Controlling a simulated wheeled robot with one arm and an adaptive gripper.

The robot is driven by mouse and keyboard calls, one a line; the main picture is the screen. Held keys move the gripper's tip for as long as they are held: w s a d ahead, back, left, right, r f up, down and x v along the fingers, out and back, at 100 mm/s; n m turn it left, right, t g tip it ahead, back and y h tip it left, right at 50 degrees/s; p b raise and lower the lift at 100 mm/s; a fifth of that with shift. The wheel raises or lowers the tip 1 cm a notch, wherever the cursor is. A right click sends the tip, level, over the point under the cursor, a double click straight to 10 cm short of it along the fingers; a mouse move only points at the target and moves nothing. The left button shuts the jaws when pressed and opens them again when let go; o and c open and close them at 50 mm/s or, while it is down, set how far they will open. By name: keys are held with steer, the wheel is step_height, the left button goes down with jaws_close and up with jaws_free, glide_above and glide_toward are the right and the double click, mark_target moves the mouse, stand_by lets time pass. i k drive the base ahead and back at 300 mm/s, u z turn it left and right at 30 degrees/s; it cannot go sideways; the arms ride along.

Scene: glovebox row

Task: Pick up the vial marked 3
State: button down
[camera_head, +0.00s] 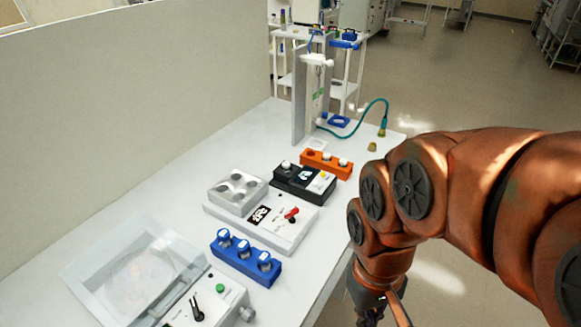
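A blue rack (231,263) on the white bench holds three vials with pale tops: a left vial (224,237), a middle vial (243,248) and a right vial (264,260). Their tops seem to carry marks, but these are too small to read, so I cannot tell which vial is marked 3. An orange rack (318,168) farther back also holds small capped items. My gripper (376,312) shows only in part at the bottom edge, beyond the bench's right edge and apart from the racks. Its fingertips are not clear.
A white instrument with a metal block (238,193) and a red lever (291,214) stands behind the blue rack. A black device (304,184), a clear-lidded box (130,275) and a tall stand (313,95) are also on the bench (310,255). The bench's right front strip is clear.

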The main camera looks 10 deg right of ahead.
mark_target(286, 165)
steer(key=k, duration=0.5)
steer(key=z, duration=1.15)
steer(key=i, duration=1.6)
steer(key=u, duration=2.8)
